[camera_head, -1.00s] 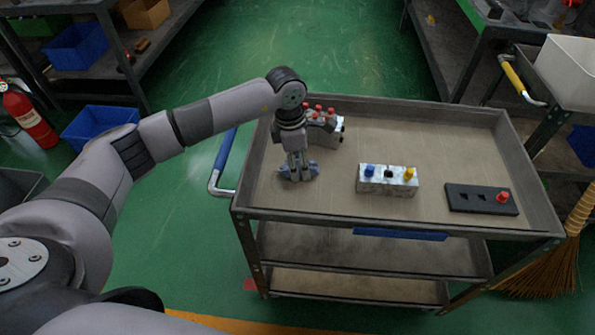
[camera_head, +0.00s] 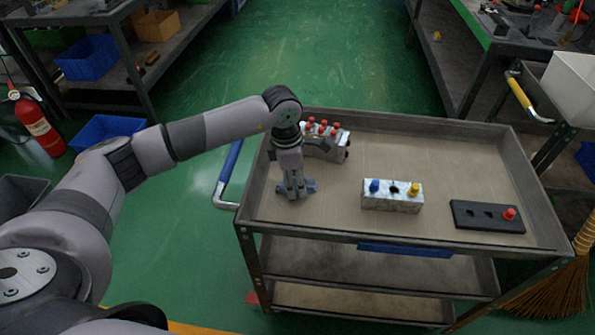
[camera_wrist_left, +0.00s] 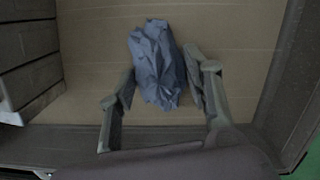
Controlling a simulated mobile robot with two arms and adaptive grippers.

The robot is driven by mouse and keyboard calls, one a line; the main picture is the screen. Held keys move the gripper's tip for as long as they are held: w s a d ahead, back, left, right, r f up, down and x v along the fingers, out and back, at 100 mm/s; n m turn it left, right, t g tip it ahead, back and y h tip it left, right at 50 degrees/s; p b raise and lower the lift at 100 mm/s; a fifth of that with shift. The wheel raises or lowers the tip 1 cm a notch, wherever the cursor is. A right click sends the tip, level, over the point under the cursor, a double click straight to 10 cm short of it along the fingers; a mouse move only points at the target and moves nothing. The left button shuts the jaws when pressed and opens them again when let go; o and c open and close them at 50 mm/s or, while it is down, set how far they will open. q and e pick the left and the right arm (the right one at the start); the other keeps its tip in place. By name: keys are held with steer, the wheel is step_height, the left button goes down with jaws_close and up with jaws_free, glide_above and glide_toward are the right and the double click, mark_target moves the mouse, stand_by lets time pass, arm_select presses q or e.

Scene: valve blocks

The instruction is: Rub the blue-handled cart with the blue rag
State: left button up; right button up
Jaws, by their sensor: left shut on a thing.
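The grey cart (camera_head: 455,137) has a blue handle (camera_head: 229,167) on its left side. My left gripper (camera_head: 295,191) points down at the left part of the cart's top tray. It is shut on the crumpled blue rag (camera_head: 311,185), which is at the tray surface. In the left wrist view the rag (camera_wrist_left: 157,62) shows between and beyond the two fingers of the gripper (camera_wrist_left: 162,88). I cannot tell how firmly the rag presses on the tray. My right gripper is not in view.
A block with red knobs (camera_head: 328,146) stands close behind the gripper. A pale block with blue and yellow knobs (camera_head: 392,200) and a black block with one red knob (camera_head: 486,216) lie farther right. Bare tray lies between. The raised tray rim borders it.

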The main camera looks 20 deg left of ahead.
mark_target(292, 220)
arm_select(q)
steer(key=shift+s+d+f, duration=0.15)
steer(key=shift+s+d, duration=0.05)
steer(key=shift+s, duration=0.6)
steer(key=shift+s+d+p, duration=0.2)
steer(key=shift+s, duration=0.5)
steer(key=shift+s+d+p, duration=0.15)
steer(key=shift+s+d, duration=0.05)
steer(key=shift+s, duration=0.55)
steer(key=shift+s+d+p, duration=0.2)
steer(key=shift+s, duration=0.5)
steer(key=shift+s+d+r, duration=0.1)
steer(key=shift+s+d, duration=0.1)
steer(key=shift+s, duration=0.5)
steer(key=shift+s+d+r, duration=0.1)
steer(key=shift+s+d, duration=0.1)
steer(key=shift+s, duration=0.45)
steer(key=shift+s+d, duration=0.1)
steer(key=shift+s, duration=0.15)
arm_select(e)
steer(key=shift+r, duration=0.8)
arm_select(q)
steer(key=shift+r+p, duration=1.65)
steer(key=shift+r, duration=1.4)
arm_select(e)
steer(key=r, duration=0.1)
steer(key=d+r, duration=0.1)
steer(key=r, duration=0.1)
